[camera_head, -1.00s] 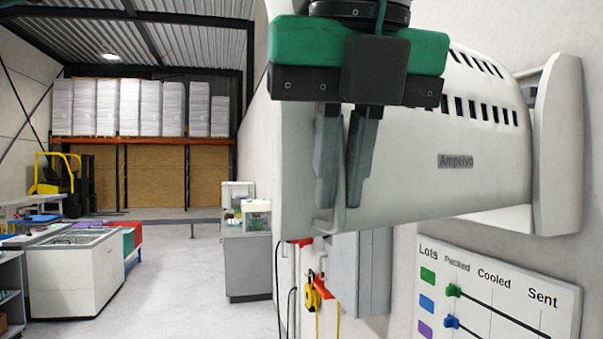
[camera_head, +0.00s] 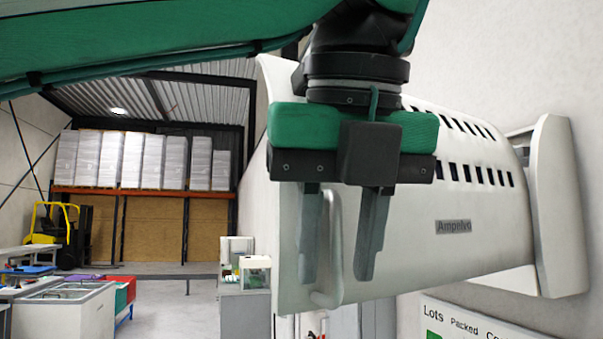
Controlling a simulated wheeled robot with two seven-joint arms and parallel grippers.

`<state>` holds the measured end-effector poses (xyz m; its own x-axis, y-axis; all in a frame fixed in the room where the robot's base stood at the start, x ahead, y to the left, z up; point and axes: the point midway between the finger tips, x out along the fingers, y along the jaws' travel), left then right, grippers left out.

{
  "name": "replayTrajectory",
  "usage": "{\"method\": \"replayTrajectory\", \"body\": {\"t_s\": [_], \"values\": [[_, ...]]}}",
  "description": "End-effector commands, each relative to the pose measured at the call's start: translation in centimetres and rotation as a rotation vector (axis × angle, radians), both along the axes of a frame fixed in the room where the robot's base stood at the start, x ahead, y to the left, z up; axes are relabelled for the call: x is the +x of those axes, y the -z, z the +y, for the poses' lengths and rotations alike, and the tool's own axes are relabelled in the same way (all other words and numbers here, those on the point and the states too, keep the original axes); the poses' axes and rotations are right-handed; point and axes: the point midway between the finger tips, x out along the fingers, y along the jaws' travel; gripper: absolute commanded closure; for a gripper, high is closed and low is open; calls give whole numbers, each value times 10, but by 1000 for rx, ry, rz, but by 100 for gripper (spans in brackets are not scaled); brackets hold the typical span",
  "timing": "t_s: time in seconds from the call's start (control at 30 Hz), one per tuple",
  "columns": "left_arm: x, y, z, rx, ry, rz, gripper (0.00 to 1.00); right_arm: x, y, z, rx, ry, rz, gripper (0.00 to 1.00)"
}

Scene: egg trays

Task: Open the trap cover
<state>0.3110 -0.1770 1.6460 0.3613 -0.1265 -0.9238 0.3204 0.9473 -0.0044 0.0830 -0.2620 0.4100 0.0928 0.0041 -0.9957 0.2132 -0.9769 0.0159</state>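The trap is a large white wall-mounted housing with a curved cover (camera_head: 410,245), rows of dark slots along its top and a small grey label. The cover looks closed. A white bar handle (camera_head: 334,250) stands out near the cover's left edge. My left gripper (camera_head: 336,281), green and black with grey fingers, points down in front of the cover. Its fingers are apart, and the handle shows between them in the picture, nearer the left finger. I cannot tell whether either finger touches it. My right gripper is not in view.
A white end bracket (camera_head: 558,205) joins the trap to the wall at right. A white chart board (camera_head: 470,325) hangs below it. At left are a chest freezer (camera_head: 65,312), a yellow forklift (camera_head: 58,230) and shelving with wrapped pallets. The floor between is clear.

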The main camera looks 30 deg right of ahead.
Motion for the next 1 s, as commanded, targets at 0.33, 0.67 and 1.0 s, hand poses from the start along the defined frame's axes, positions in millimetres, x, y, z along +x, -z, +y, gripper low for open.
{"method": "replayTrajectory", "body": {"t_s": [0.33,0.67,1.0], "values": [[-14,-35,4,-3,-1,-1,69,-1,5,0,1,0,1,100],[-39,-98,12,-1,-2,-2,69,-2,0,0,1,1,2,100],[-51,-128,17,-1,-1,-2,69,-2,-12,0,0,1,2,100]]}}
